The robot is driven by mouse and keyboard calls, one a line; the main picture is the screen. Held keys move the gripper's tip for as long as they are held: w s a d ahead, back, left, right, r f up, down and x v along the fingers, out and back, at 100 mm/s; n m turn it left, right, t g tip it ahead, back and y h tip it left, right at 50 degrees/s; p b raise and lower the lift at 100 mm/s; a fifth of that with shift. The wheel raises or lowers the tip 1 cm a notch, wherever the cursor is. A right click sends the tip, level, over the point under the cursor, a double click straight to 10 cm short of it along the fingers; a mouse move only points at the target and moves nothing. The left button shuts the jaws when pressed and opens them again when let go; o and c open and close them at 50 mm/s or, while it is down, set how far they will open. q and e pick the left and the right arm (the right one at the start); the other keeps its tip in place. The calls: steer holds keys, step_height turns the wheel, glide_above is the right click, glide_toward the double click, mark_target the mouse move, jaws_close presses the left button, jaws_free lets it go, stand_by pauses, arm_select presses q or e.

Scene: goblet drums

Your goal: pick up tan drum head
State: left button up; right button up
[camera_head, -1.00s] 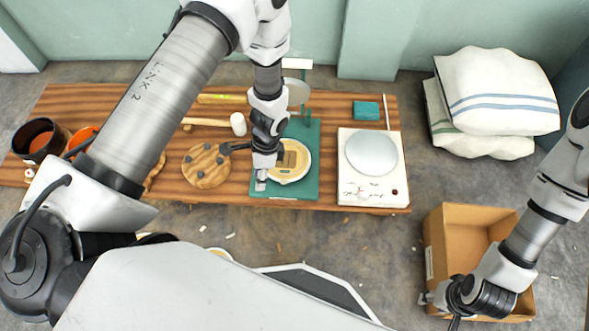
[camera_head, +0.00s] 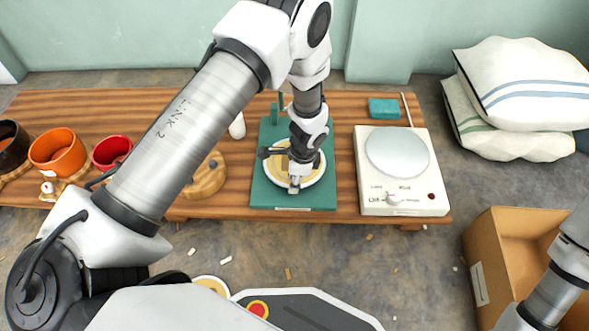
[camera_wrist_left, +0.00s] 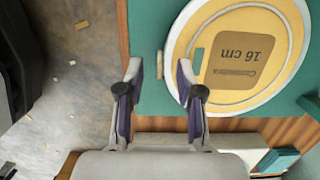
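The tan drum head (camera_head: 311,174) is a round tan disc with a pale rim, lying on a teal mat (camera_head: 262,195). In the left wrist view the drum head (camera_wrist_left: 236,102) shows a brown "16 cm" label. My left gripper (camera_head: 293,187) is over its near part in the head view and hides some of it. In the left wrist view my left gripper (camera_wrist_left: 159,75) is open and empty. One finger is close to the drum head's rim, the other is off to its left. Whether they touch cannot be told. My right gripper is out of view.
A white scale-like device (camera_head: 402,199) stands right of the mat. A round wooden block (camera_head: 205,178), a red cup (camera_head: 110,150) and an orange cup (camera_head: 57,152) are to the left. A cardboard box (camera_head: 490,225) is on the floor at right.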

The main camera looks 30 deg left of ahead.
arm_select(q)
steer(key=shift+a+f, duration=0.1)
steer(key=shift+f, duration=0.65)
steer(key=shift+r, duration=0.2)
jaws_close()
steer(key=shift+r, duration=0.1)
